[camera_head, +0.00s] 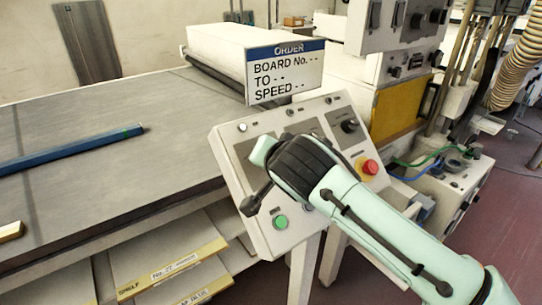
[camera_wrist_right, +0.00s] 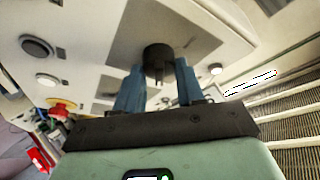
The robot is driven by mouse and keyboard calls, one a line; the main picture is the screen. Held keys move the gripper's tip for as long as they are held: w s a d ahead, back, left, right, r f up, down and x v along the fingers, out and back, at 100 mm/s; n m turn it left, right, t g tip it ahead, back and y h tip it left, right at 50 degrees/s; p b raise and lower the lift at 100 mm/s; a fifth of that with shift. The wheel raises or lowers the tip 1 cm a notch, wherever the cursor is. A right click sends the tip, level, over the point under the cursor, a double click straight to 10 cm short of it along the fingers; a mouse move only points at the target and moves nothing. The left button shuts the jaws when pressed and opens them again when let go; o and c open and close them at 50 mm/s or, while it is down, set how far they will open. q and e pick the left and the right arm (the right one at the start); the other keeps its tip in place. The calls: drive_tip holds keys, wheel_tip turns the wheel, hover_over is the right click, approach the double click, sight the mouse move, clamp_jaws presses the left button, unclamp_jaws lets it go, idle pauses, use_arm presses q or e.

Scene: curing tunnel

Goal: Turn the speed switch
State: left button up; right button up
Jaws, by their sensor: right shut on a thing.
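The slanted grey control panel (camera_head: 232,150) stands at the middle of the head view. My right gripper (camera_head: 268,172) is over its left part and hides what is under it there. In the right wrist view, the two blue fingers of my right gripper (camera_wrist_right: 158,82) are on either side of a black rotary knob (camera_wrist_right: 158,58) on a grey plate. They are shut on this knob; its label is not readable. Another black knob (camera_head: 349,126) shows uncovered at the panel's upper right. My left gripper is not in view.
A red stop button (camera_head: 369,167) and a green button (camera_head: 280,222) are on the panel. The order sign (camera_head: 286,72) stands behind it, with blank dashes after TO and SPEED. A blue bar (camera_head: 70,149) lies on the belt (camera_head: 90,105) at the left.

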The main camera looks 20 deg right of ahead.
drive_tip(key=o, duration=1)
drive_tip(key=shift+s, duration=0.1)
drive_tip(key=shift+s+r, duration=0.25)
drive_tip(key=shift+s, duration=0.05)
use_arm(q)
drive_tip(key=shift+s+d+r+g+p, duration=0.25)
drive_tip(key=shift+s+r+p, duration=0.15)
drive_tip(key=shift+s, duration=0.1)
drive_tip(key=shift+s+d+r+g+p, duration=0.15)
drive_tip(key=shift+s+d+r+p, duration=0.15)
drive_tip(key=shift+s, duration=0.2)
use_arm(e)
drive_tip(key=v, duration=1.2)
drive_tip(key=shift+s+a+r, duration=0.1)
drive_tip(key=shift+s, duration=0.15)
